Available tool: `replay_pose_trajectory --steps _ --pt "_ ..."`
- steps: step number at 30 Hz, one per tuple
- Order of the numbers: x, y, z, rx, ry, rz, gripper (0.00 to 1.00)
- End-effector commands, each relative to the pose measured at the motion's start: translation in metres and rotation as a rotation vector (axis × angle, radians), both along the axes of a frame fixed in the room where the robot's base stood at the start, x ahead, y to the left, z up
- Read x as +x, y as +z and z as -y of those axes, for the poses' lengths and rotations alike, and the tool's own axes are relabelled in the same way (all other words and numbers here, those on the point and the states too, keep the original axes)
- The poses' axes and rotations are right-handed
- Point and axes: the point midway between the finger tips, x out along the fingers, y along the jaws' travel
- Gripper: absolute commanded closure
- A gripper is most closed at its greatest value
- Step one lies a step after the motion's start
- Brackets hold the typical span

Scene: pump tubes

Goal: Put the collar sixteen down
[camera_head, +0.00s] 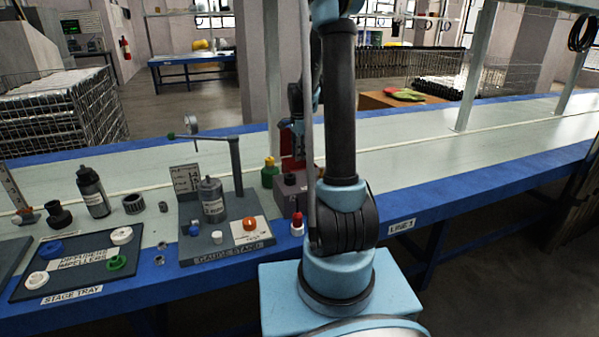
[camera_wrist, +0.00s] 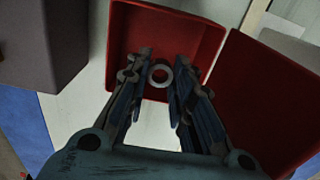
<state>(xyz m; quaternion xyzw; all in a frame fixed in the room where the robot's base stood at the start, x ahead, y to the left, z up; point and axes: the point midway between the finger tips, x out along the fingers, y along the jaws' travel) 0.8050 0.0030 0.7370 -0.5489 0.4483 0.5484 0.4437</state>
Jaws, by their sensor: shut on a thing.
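The collar (camera_wrist: 160,75) is a small pale grey ring in the wrist view. My gripper (camera_wrist: 160,73) is shut on it, with a finger on each side. The collar lies over the inside of a red bin (camera_wrist: 198,28); its height above the bin floor cannot be told. A second red bin (camera_wrist: 265,95) is beside it at the right. In the head view my own arm hides most of my gripper and the collar. A piece of red bin (camera_head: 291,163) shows just left of the arm.
A stage tray (camera_head: 88,283) with several rings is at the left. A grey block (camera_wrist: 40,40) is left of the bins. Green (camera_head: 270,172) and red-topped (camera_head: 297,224) items stand near my arm. The bench (camera_head: 480,137) is clear at right.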

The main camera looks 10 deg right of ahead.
Motion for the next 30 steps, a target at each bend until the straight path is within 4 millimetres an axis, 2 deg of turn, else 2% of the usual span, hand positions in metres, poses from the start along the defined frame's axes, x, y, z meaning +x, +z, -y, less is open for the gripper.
replay_pose_trajectory --steps 3,6,14,22,30 --pt "0.000 -0.022 0.000 0.000 0.001 0.000 1.00" --pt "0.000 -0.033 0.000 0.000 0.001 0.000 1.00" --pt "0.000 -0.047 0.000 0.000 0.000 0.000 1.00" --pt "0.000 -0.077 0.000 0.000 0.000 0.000 1.00" --pt "0.000 -0.080 0.000 0.000 0.000 0.000 1.00"
